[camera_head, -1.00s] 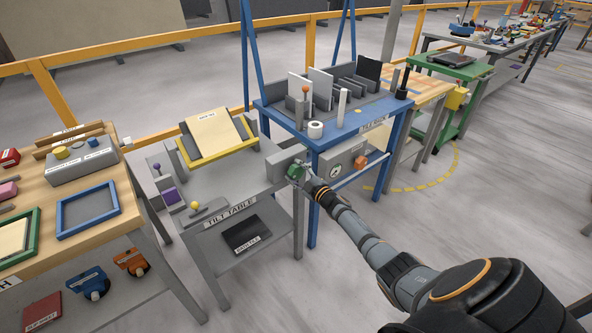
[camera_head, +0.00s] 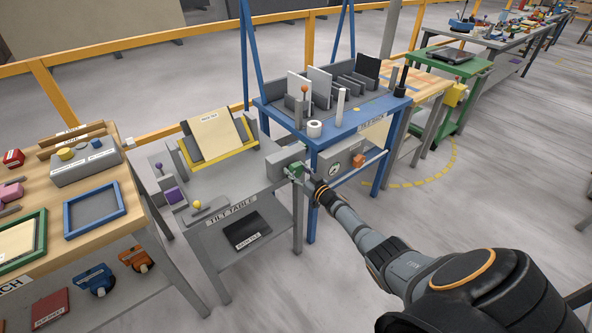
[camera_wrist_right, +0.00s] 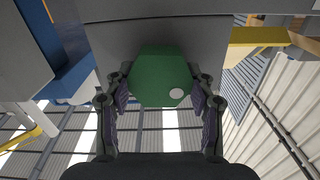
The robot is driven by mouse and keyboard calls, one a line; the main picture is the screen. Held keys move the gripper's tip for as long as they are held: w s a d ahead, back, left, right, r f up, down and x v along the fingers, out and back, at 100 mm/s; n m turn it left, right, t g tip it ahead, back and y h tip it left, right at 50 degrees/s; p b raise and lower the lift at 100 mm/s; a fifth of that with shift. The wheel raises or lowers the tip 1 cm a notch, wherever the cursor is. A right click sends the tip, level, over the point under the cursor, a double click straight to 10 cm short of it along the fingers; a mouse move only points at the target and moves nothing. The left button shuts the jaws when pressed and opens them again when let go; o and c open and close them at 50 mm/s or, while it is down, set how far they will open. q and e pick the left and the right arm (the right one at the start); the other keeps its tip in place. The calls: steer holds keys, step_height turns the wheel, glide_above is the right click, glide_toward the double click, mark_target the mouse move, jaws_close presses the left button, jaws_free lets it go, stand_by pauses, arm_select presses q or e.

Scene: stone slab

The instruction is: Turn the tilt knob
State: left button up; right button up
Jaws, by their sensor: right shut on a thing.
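The green tilt knob (camera_head: 295,170) sits on a grey block at the right side of the tilt table (camera_head: 224,222). In the right wrist view the knob (camera_wrist_right: 160,78) is a green many-sided shape with a white dot at its lower right. My right gripper (camera_wrist_right: 161,98) has a finger on each side of the knob, shut on it. In the head view my right gripper (camera_head: 300,173) is small and partly covers the knob. The yellow-edged tilting plate (camera_head: 217,143) on the table holds a tan board and slopes. My left gripper is not in view.
A blue rack table (camera_head: 325,138) with a gauge (camera_head: 333,171) and an orange valve handle (camera_head: 358,160) stands close right of the knob. A wooden bench (camera_head: 105,180) with framed trays is at the left. Open floor lies in front right.

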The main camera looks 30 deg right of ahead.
steer(key=m, duration=0.5)
steer(key=shift+d+f+m+p, duration=0.1)
steer(key=shift+m+p, duration=0.2)
steer(key=shift+p, duration=0.05)
steer(key=m, duration=0.5)
steer(key=shift+f, duration=0.1)
steer(key=m, duration=0.5)
steer(key=shift+f+m+p, duration=0.1)
steer(key=shift+m+p, duration=0.25)
steer(key=shift+m, duration=2.35)
steer(key=o, duration=1.2)
